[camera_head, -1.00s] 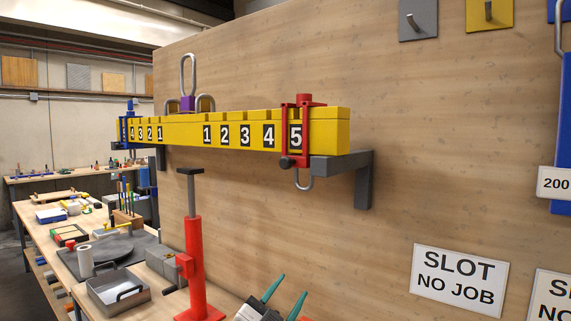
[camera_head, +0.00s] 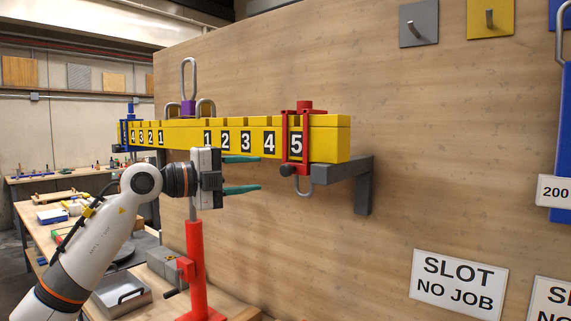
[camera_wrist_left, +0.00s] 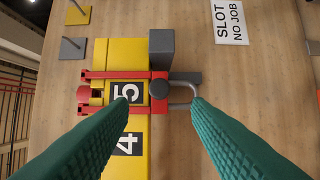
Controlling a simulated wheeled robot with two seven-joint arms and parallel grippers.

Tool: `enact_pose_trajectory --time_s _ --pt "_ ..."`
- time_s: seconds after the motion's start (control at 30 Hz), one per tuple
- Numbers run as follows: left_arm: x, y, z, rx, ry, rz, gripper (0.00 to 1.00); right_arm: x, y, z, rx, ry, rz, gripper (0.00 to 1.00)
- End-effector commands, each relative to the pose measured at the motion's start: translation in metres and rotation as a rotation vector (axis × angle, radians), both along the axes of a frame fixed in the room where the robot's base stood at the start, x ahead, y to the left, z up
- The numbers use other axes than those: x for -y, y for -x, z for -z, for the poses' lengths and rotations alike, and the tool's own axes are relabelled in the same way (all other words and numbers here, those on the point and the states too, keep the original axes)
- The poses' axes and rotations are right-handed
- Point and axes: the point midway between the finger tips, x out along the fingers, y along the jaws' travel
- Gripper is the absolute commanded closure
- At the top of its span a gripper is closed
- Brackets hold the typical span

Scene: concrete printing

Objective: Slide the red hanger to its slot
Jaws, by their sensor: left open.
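The red hanger (camera_head: 306,142) is a red frame around the yellow beam (camera_head: 330,125) at the number 5 near its right end. A dark knob and a grey hook loop are at its lower end. In the left wrist view the red hanger (camera_wrist_left: 98,75) lies ahead, its grey loop (camera_wrist_left: 190,85) toward the right. My left gripper (camera_head: 260,173) is open and empty, with green fingers pointing right, to the left of the hanger and in front of the beam. In the wrist view its fingertips (camera_wrist_left: 160,102) are apart and short of the hanger. My right gripper is out of view.
A grey bracket (camera_head: 364,185) supports the beam's right end on the wooden panel (camera_head: 430,140). A blue hanger (camera_head: 128,128) is at the far left end, and a purple block with a loop (camera_head: 188,104) is on top. A red stand (camera_head: 195,265) is below.

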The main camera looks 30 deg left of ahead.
Motion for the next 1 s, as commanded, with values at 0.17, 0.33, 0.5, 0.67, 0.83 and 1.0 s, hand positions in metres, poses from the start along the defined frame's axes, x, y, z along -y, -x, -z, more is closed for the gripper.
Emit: enact_pose_trajectory --time_s 0.17,0.33,0.5,0.67,0.83,1.0 --pt "0.018 -0.035 -0.007 0.001 0.005 0.005 0.56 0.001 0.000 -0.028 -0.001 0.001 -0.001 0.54" --pt "0.032 -0.061 -0.005 0.000 0.004 0.004 0.56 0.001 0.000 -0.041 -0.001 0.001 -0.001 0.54" --pt "0.039 -0.075 -0.002 0.001 0.002 0.003 0.56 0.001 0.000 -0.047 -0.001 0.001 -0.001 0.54" --pt "0.041 -0.079 -0.001 0.002 0.000 0.002 0.56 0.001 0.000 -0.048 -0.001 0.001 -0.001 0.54" --pt "0.041 -0.079 0.000 0.002 0.000 0.002 0.56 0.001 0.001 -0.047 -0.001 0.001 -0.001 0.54" --pt "0.041 -0.079 0.000 0.002 0.000 0.002 0.79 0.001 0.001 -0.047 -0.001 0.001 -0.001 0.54"
